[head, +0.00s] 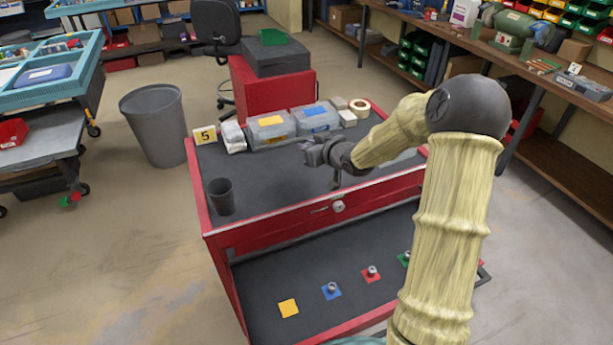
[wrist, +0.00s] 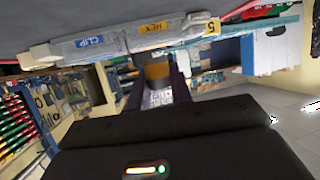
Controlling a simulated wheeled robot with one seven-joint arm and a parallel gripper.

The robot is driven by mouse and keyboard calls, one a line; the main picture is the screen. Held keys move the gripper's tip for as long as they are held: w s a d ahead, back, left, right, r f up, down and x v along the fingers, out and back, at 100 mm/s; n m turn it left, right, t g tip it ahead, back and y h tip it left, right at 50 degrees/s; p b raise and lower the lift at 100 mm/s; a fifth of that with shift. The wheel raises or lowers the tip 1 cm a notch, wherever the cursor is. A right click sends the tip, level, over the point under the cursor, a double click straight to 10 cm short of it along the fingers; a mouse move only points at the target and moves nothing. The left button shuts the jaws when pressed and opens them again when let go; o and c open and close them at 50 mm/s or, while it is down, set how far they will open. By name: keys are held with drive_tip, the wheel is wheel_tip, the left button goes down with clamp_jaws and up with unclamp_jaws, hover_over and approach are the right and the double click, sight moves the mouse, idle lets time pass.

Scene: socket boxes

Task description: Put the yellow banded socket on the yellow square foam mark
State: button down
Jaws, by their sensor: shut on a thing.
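My gripper (head: 336,176) is above the front part of the red cart's dark top in the head view. In the wrist view my gripper (wrist: 159,88) is shut on the yellow banded socket (wrist: 157,71), whose yellow band shows between the fingers. In the head view the socket is too small or hidden to make out. The yellow square foam mark (head: 288,307) is bare. It lies at the left of the row of marks in the low, open tray of the cart, below and in front of my gripper.
The blue mark (head: 325,295), red mark (head: 369,279) and green mark (head: 402,262) each carry a socket. The cart top (head: 290,178) holds a dark cup (head: 221,197), two clear boxes (head: 271,129) and a "5" sign (head: 205,135). The cart's front edge stands above the tray.

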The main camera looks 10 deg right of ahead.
drive_tip(key=shift+s+r, duration=0.1)
hover_over(308, 180)
drive_tip(key=shift+f, duration=2.55)
drive_tip(key=shift+f, duration=2.3)
drive_tip(key=shift+f, duration=0.1)
drive_tip(key=shift+f, duration=0.1)
drive_tip(key=c, duration=1.3)
unclamp_jaws()
drive_tip(key=shift+o, duration=0.2)
